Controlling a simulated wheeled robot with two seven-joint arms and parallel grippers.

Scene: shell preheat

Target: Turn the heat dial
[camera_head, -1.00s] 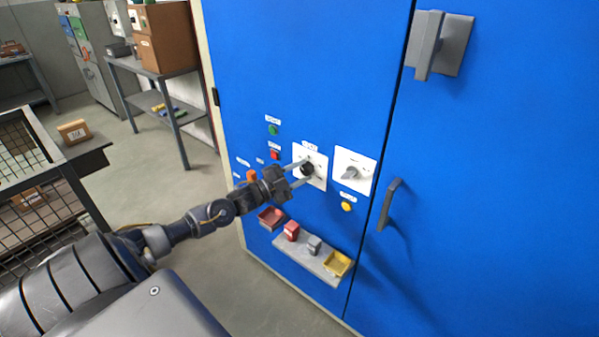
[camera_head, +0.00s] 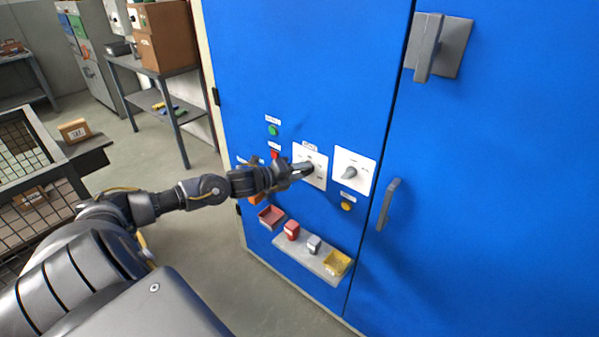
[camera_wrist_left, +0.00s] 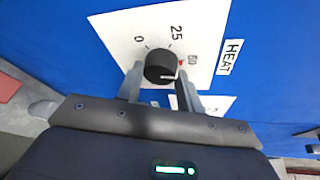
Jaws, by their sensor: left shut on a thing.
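The heat dial is a round black knob on a white plate (camera_head: 316,178) on the blue cabinet front. In the left wrist view the knob (camera_wrist_left: 160,65) shows close up, with marks 0, 25 and 50, a small red mark near 50 and a HEAT label (camera_wrist_left: 231,57). A white line shows on the knob's edge nearest my gripper. My left gripper (camera_head: 305,169) is shut on the knob, one finger on each side; the fingers also show in the left wrist view (camera_wrist_left: 159,84). In the head view the gripper largely hides the knob. My right gripper is not in view.
A second white plate with a grey knob (camera_head: 349,172) is just right of the dial. A door handle (camera_head: 388,204) sticks out farther right. Below is a small shelf (camera_head: 303,256) with red, grey and yellow items. A green button (camera_head: 273,130) is above left.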

